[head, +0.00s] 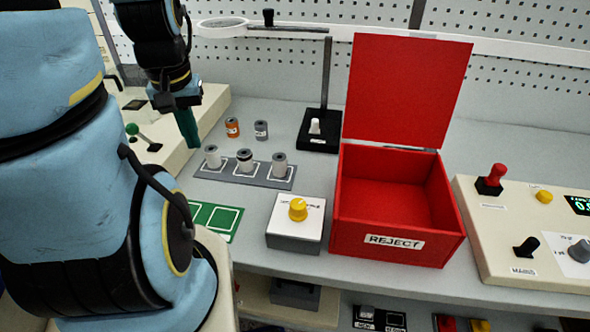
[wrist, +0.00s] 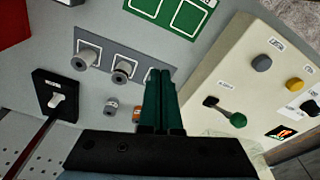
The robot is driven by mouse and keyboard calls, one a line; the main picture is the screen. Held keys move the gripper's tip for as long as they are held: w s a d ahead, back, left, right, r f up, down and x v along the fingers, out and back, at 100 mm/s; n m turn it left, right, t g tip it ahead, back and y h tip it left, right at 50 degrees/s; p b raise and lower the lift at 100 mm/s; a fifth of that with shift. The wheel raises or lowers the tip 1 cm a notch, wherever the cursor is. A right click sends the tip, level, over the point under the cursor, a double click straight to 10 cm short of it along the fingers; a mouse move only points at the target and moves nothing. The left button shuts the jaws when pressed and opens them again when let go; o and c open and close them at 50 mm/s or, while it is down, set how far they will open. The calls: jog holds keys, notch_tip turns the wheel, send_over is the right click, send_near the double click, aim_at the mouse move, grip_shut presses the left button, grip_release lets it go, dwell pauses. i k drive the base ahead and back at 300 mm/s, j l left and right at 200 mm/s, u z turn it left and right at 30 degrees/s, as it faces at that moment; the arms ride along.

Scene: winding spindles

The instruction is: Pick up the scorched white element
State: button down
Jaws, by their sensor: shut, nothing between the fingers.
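Three pale elements stand upright on a grey strip (head: 201,172) in the head view. The middle one (head: 244,162) has a dark band near its top and looks like the scorched white element; it also appears in the wrist view (wrist: 122,71). The left one (head: 212,158) and right one (head: 279,165) look plain. My gripper (head: 190,143) has green fingers pointing down, left of the strip and above the bench. In the wrist view its fingers (wrist: 159,72) are together and empty, and seem to cover the left element.
A red open REJECT box (head: 390,243), a yellow-knob box (head: 293,245) and a black stand (head: 318,143) lie to the right. A green mat (head: 224,236) is in front.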

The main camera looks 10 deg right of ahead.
aim_at(246, 165)
jog(key=l+u, duration=0.1)
jog(key=u, duration=0.4)
jog(key=k+l+u, duration=0.1)
jog(key=u, duration=0.4)
jog(key=k+l+u, duration=0.25)
jog(key=k+u, duration=0.15)
jog(key=k+l+u, duration=0.15)
jog(key=k+u, duration=0.2)
jog(key=k+l, duration=0.1)
jog(key=k, duration=0.45)
jog(key=l+u, duration=0.05)
